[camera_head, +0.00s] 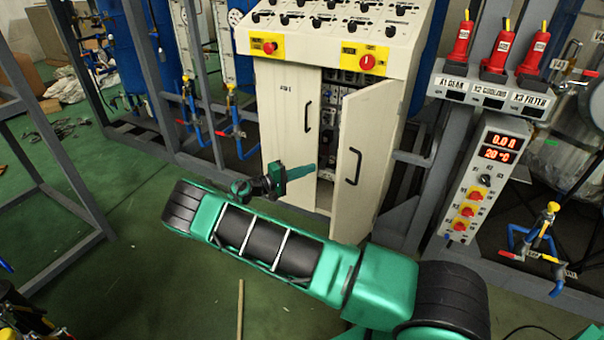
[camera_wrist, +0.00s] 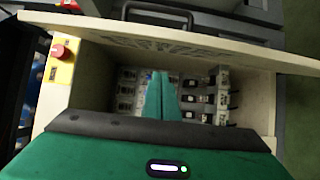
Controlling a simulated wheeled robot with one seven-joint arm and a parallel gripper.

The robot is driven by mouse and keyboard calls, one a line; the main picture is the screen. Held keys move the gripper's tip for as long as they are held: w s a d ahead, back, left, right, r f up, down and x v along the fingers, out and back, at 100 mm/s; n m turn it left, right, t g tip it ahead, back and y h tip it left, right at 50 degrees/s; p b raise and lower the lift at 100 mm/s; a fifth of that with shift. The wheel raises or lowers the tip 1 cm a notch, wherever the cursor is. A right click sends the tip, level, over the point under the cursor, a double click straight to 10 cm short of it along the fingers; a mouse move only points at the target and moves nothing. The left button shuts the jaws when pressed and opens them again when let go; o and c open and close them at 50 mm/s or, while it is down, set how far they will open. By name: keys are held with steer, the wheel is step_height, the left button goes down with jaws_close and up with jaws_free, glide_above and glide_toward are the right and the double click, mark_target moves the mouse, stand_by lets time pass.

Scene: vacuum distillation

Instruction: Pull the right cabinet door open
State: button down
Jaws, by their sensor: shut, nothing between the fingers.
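The cream right cabinet door (camera_head: 363,165) stands partly open, swung outward, with a dark handle (camera_head: 353,166) on its outer face. In the wrist view the door (camera_wrist: 200,42) crosses the top, with its handle (camera_wrist: 158,14) beyond it. My gripper (camera_head: 313,168) is at the opening between the two doors, on the inner side of the right door. Its green fingers are together and empty, and in the wrist view the fingers (camera_wrist: 160,92) point into the gap before the cabinet's inside. I cannot tell whether they touch the door.
The left cabinet door (camera_head: 287,110) is closed. Breakers (camera_wrist: 205,97) show inside the cabinet. A sloped control panel (camera_head: 330,30) with red knobs sits above. A grey control box (camera_head: 487,180) and metal frames stand to the right. Green floor (camera_head: 130,270) is clear at front left.

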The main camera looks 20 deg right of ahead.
steer(key=s+d, duration=0.3)
steer(key=d, duration=0.3)
steer(key=shift+s+d, duration=0.15)
steer(key=shift+s, duration=0.05)
